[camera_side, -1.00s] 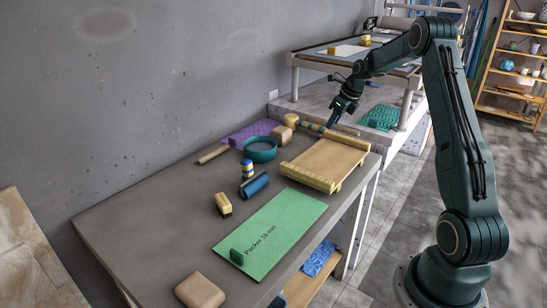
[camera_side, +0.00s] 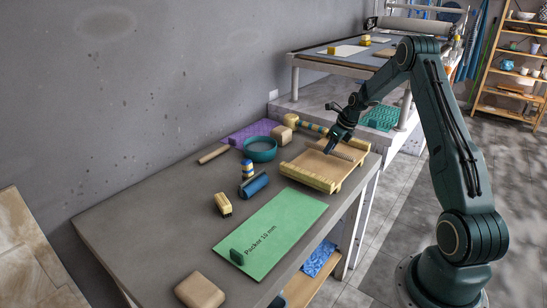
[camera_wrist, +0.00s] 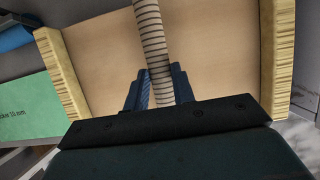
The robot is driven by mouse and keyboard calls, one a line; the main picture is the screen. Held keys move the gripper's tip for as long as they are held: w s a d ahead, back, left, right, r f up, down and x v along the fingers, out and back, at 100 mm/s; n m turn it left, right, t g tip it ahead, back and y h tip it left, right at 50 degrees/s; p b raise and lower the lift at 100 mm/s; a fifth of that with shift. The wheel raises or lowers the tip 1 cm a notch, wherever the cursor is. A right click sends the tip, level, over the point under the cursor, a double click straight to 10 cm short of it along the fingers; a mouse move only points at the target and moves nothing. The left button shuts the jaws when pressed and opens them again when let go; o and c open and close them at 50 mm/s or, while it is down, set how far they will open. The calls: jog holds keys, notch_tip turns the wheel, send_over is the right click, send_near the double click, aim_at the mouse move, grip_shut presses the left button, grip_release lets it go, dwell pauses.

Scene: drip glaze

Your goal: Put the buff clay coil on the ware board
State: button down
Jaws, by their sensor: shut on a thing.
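My gripper (camera_side: 329,147) is over the ware board, shut on the buff clay coil (camera_side: 344,153). In the wrist view the coil (camera_wrist: 151,35) is a ridged, pale rod between the two blue fingers (camera_wrist: 158,90), running away from me over the board. The ware board (camera_side: 309,163) is a tan panel with yellowish end battens, on the grey table; it also shows in the wrist view (camera_wrist: 100,60). The coil is low over the board's surface. I cannot tell whether it touches. The fingers hide part of it.
A green mat (camera_side: 270,235) lies in front of the ware board. A blue roller (camera_side: 254,185), a teal ring (camera_side: 260,150) and a tan block (camera_side: 281,135) stand left of it. A striped rod (camera_side: 312,127) lies behind.

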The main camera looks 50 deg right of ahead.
jog(key=shift+f, duration=1.1)
jog(key=shift+f, duration=0.15)
jog(key=c, duration=1.2)
grip_release()
jog(key=shift+o, duration=0.2)
jog(key=v, duration=1.1)
jog(key=shift+s+r, duration=0.2)
jog(key=shift+r, duration=0.4)
